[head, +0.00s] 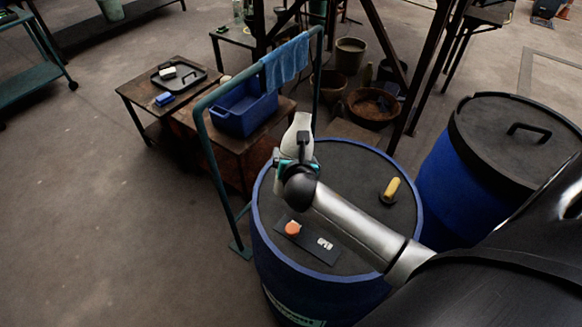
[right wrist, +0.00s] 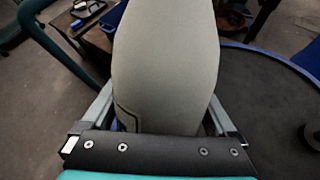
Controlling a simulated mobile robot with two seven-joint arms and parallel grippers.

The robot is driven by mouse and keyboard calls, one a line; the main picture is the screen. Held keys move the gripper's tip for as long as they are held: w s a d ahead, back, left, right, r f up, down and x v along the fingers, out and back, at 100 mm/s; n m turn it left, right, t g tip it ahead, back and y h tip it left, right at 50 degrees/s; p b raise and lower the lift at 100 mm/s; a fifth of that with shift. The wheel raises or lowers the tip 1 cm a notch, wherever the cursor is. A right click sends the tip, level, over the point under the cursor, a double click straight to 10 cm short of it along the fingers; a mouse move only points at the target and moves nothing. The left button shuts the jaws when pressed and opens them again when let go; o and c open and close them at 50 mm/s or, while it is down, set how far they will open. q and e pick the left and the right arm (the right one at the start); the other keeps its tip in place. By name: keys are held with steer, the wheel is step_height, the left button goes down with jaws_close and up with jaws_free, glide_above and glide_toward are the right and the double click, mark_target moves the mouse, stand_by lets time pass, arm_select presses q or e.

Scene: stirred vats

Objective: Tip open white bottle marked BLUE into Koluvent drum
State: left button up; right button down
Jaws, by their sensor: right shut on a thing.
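A pale white bottle (head: 298,127) is held over the far left part of a blue drum's dark lid. My right gripper (head: 297,158) is shut around it, its arm coming in from the lower right. In the right wrist view the bottle (right wrist: 166,62) fills the middle between the fingers. Only a label's dark outline shows on it; no word is readable, and its mouth is hidden. The blue drum (head: 408,226) has lettering low on its front, cut off and not clearly readable. My left gripper is not in view.
A green rail (head: 212,165) with a blue cloth (head: 287,62) stands left. A second lidded drum (head: 450,185) is right. A blue bin (head: 242,110) stands behind.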

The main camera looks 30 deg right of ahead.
arm_select(q)
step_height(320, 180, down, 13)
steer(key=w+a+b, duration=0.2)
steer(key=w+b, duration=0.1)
steer(key=b, duration=0.9)
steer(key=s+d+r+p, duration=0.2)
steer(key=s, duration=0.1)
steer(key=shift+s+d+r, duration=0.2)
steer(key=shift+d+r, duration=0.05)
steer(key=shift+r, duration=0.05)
arm_select(e)
steer(key=w+d+r+n+t+h, duration=0.1)
steer(key=w+d+r+t+h, duration=0.1)
steer(key=w+d+t+h, duration=0.1)
steer(key=shift+w+d+r+n+t+h, duration=0.15)
steer(key=shift+w+d+n+t+h, duration=0.25)
steer(key=shift+d+t, duration=0.5)
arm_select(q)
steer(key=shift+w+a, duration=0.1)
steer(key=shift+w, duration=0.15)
